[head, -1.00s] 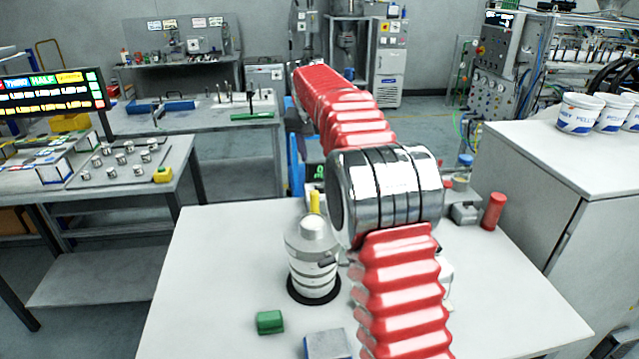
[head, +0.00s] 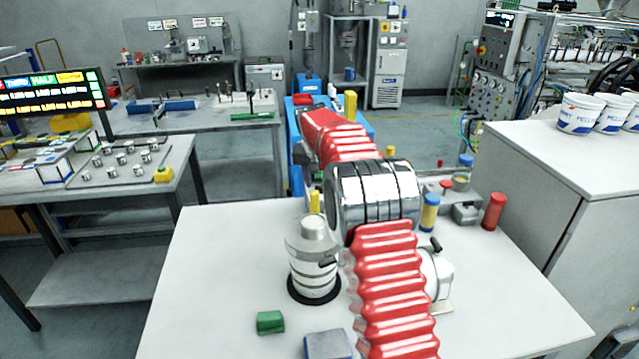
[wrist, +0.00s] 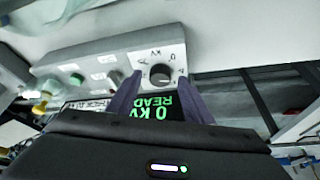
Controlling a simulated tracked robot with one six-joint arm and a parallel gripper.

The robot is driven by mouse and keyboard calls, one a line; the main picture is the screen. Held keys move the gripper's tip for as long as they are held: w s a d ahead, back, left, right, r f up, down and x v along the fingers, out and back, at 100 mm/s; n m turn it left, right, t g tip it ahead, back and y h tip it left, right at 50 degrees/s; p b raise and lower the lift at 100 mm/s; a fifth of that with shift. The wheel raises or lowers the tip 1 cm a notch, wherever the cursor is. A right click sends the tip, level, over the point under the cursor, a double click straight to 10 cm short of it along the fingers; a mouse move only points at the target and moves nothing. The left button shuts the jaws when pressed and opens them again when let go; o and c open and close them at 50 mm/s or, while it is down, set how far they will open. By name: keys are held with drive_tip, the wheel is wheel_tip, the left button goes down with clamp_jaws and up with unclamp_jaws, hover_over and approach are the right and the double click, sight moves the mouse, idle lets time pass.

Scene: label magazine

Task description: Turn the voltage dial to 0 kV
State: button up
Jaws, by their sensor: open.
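The voltage dial (wrist: 160,74) is a dark round knob on a light grey panel (wrist: 110,70) marked kV. In the wrist view it sits between the two fingertips of my gripper (wrist: 158,78). The fingers are apart, one on each side of the knob; I cannot tell whether either touches it. The display (wrist: 150,106) beside the panel shows upside-down green text, 0 kV and READY, its last part partly covered. In the head view my red-sleeved arm hides the dial, and I cannot make out the fingers clearly.
A metal cylinder with a domed top (head: 312,262) stands on the white table (head: 210,290) left of my arm. A green block (head: 270,322), a yellow-and-blue cylinder (head: 429,213) and a red cylinder (head: 493,211) also stand there.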

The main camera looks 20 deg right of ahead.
drive_tip(key=shift+f, duration=0.25)
drive_tip(key=shift+c, duration=0.4)
drive_tip(key=c, duration=0.9)
drive_tip(key=shift+w, duration=0.1)
drive_tip(key=shift+c, duration=0.2)
